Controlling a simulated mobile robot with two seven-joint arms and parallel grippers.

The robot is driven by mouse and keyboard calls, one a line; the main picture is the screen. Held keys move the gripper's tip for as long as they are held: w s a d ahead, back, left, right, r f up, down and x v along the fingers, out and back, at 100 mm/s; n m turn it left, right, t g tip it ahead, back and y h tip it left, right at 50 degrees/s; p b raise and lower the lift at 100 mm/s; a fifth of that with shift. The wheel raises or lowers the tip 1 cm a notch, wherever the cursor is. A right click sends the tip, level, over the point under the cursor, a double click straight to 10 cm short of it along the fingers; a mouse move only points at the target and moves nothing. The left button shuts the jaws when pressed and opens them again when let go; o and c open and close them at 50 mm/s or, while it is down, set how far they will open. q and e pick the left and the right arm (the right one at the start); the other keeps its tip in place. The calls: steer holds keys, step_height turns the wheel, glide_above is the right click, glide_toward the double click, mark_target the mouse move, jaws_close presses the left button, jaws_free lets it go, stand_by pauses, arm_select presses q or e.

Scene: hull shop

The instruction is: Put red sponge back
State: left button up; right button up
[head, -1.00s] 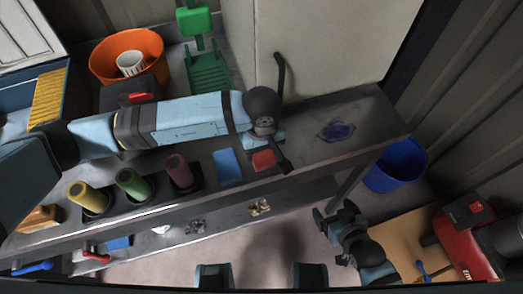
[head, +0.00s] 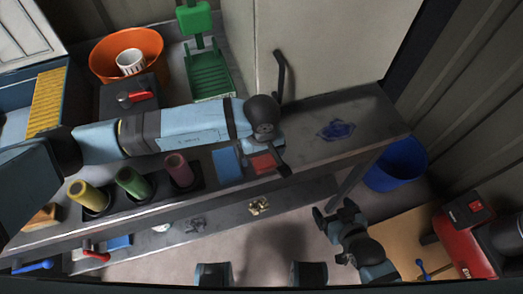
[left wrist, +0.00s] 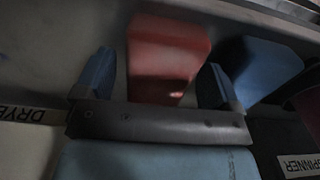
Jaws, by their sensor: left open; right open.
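The red sponge (head: 263,163) lies on the bench, to the right of a blue sponge (head: 227,162), partly hidden by my left gripper. My left gripper (head: 270,163) is open over it. In the left wrist view, the red sponge (left wrist: 166,55) shows between and beyond the two blue fingers of the left gripper (left wrist: 156,82). The blue sponge (left wrist: 262,66) is just outside the right finger there. Whether the fingers touch the red sponge, I cannot tell. My right gripper (head: 335,214) is open and empty, away from the bench front.
Yellow, green and purple rolls stand in a dark holder (head: 197,181) left of the sponges. An orange tub (head: 98,68) and a green rack (head: 207,72) are behind. A blue cloth (head: 337,131) lies on the otherwise clear right bench end. A blue bucket (head: 397,166) stands beyond.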

arm_select(q)
steer(key=shift+r, duration=0.35)
step_height(320, 180, up, 12)
steer(key=b, duration=0.1)
steer(key=shift+f, duration=0.2)
